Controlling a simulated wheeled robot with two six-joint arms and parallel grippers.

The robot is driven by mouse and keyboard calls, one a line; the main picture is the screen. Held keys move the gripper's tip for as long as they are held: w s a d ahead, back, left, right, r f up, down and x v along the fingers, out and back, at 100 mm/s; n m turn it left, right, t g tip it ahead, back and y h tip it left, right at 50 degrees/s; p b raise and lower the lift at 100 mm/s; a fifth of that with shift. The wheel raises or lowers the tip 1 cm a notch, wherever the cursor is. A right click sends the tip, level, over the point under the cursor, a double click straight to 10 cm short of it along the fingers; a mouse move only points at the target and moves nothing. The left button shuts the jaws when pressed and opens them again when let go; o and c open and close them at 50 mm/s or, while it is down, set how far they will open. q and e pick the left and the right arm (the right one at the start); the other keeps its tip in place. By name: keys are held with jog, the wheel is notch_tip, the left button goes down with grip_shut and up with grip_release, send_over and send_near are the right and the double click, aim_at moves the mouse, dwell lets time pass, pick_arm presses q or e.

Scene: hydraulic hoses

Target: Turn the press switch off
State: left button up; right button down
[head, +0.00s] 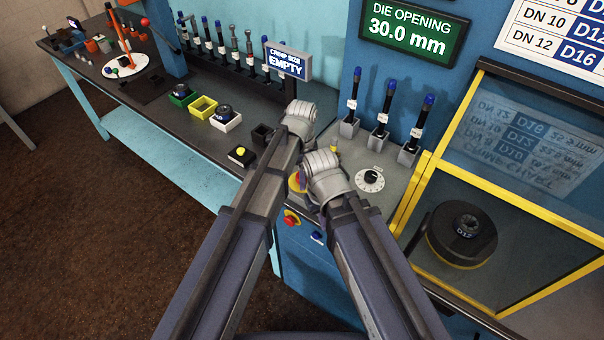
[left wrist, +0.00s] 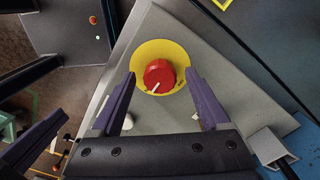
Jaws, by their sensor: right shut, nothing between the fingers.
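The press switch is a red round knob (left wrist: 159,76) with a white pointer line, on a yellow disc (left wrist: 176,48) set in a grey panel. The pointer slants to the lower left in the left wrist view. My left gripper (left wrist: 160,73) is open, its purple fingers on either side of the knob. I cannot tell whether they touch it. In the head view the switch's yellow plate (head: 295,183) shows only in part, behind my arms. My right gripper (head: 321,163) is shut and empty over the panel; its fingertips are mostly hidden.
A white dial (head: 371,179) sits right of my right gripper, with blue-topped tools (head: 383,115) behind it. A yellow-framed guard (head: 415,195) stands at the right. A red-and-yellow control (head: 291,217) is on the front face. A crimp size sign (head: 287,60) reads EMPTY.

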pick_arm(q)
grip_shut()
dwell(0.4)
jog(key=n, duration=1.3)
jog(key=shift+n, duration=2.6)
